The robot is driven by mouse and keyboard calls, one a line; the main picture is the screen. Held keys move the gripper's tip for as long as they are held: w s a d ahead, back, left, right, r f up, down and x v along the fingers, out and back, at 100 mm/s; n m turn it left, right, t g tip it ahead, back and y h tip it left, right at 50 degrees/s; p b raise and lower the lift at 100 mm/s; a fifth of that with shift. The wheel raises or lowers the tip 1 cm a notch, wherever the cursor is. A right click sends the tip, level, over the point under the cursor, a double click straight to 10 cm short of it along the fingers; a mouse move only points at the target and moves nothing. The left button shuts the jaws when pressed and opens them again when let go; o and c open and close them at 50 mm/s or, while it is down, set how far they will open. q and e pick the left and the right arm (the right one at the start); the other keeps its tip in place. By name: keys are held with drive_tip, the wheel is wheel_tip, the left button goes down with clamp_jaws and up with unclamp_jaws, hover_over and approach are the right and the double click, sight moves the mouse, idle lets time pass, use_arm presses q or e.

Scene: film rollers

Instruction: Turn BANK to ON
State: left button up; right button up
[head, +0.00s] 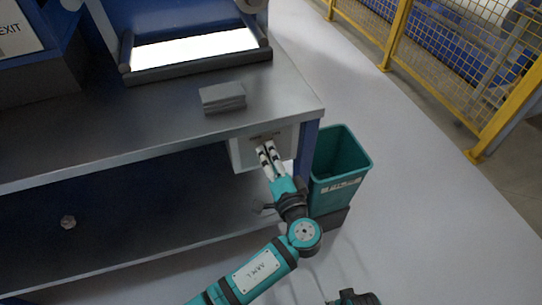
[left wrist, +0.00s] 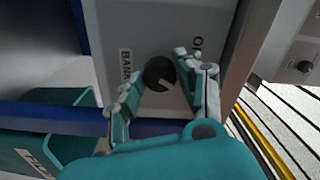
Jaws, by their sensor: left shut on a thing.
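The BANK switch is a round black knob (left wrist: 160,73) on a grey panel (left wrist: 150,25). A light pointer mark on it runs toward the lower right of the left wrist view. A BANK label (left wrist: 126,68) is left of the knob, and a partly covered label starting with O (left wrist: 197,43) is at upper right. My left gripper (left wrist: 158,84) is shut on the knob, one finger on each side. In the head view my left gripper (head: 267,152) reaches the control box (head: 240,155) under the bench top and hides the knob. A dark part at the bottom edge may be my right gripper (head: 352,298); its fingers do not show.
The grey bench top (head: 165,110) overhangs the box and carries a stack of grey blocks (head: 222,97) and a bright light panel (head: 195,49). A teal bin (head: 338,170) stands right beside the bench leg. Open floor lies right of it, before a yellow fence (head: 400,35).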

use_arm(q)
drive_tip(key=o, duration=1.1)
drive_tip(key=shift+o, duration=0.2)
drive_tip(key=v, duration=1.2)
